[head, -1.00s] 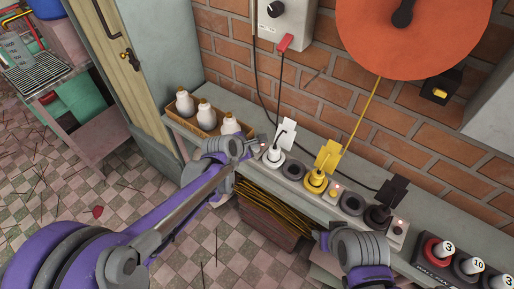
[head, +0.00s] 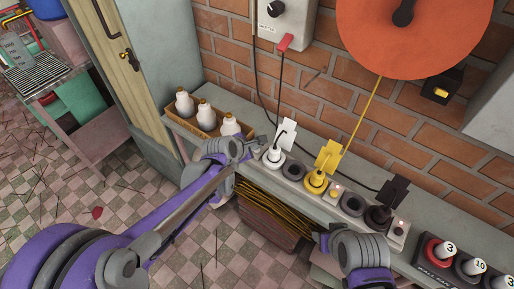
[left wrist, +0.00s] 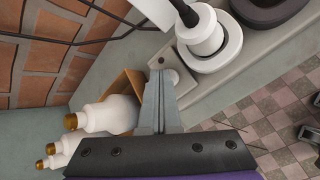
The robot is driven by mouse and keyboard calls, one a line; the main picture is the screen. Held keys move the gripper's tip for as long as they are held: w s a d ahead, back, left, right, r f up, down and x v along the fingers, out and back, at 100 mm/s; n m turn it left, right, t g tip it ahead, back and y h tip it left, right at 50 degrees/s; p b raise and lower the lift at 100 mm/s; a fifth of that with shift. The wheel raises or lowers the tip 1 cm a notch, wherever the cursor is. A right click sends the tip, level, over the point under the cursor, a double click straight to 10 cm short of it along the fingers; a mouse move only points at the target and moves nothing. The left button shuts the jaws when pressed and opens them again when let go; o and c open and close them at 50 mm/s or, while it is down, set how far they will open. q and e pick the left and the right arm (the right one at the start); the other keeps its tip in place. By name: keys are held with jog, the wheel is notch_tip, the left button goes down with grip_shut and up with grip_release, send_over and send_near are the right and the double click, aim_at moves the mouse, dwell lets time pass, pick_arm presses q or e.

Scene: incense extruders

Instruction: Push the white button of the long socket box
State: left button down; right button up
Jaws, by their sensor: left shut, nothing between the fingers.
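The long socket box (head: 293,171) lies along the grey bench, with white, yellow and black plugs in it. Its near-left end shows in the left wrist view (left wrist: 187,62). There, the white button (left wrist: 172,76) sits beside the white plug (left wrist: 208,37), partly hidden by my fingers. My left gripper (head: 257,143) is shut and empty at that end of the box. In the left wrist view its fingertips (left wrist: 160,76) overlap the button's edge; I cannot tell if they touch it. My right gripper (head: 323,241) is low in front of the bench, its jaws unclear.
A wooden tray (head: 188,121) of white bottles stands just left of the box. Another box with numbered knobs (head: 432,255) is at lower right. Cables hang down the brick wall.

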pick_arm(q)
jog(key=shift+r, duration=0.35)
notch_tip(320, 180, up, 6)
jog(key=p, duration=0.3)
jog(key=shift+f+p, duration=0.15)
jog(key=shift+p, duration=0.25)
